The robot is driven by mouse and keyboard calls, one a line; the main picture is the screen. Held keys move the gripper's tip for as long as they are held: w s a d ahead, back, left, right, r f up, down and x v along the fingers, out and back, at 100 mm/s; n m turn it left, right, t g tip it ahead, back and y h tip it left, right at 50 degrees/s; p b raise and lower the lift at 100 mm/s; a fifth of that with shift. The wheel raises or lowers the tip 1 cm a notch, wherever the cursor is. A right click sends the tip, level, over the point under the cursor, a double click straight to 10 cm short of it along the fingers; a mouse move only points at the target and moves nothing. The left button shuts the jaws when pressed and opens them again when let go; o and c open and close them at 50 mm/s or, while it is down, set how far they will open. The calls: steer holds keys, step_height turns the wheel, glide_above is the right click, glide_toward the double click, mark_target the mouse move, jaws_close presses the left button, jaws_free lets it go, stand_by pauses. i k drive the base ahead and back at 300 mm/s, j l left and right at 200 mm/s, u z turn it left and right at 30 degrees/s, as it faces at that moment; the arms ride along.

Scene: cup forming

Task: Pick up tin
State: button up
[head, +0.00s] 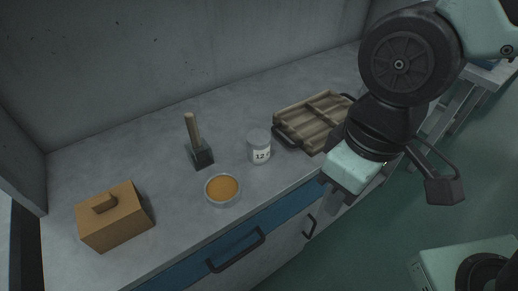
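The tin looks to be a small grey can (259,146) with a white label reading 12. It stands upright on the grey worktop, between a wooden crate and a round dish. My gripper (352,170) hangs at the right, over the worktop's front edge. It is right of the tin and apart from it in the picture.
A round dish with orange contents (222,189) is left of and nearer than the tin. A wooden-handled block tool (199,148) stands behind the dish. A slatted wooden crate (307,119) is partly behind my arm. Blue drawers (268,218) lie below.

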mark_target(258, 140)
steer(key=l+u, duration=0.15)
steer(key=u, duration=1.15)
steer(key=k+l, duration=0.2)
steer(key=l, duration=0.2)
steer(key=k+l+u, duration=0.1)
steer(key=l, duration=0.3)
steer(key=k+l, duration=0.25)
steer(key=l, duration=0.15)
steer(key=k+l+u, duration=0.1)
steer(key=l, duration=0.25)
steer(key=k+l+u, duration=0.15)
steer(key=l, duration=0.3)
steer(key=k+l+u, duration=0.2)
steer(key=l, duration=0.2)
steer(key=l+u, duration=0.15)
steer(key=l, duration=0.25)
steer(key=k+l+u, duration=0.2)
steer(key=l, duration=0.2)
steer(key=i, duration=0.45)
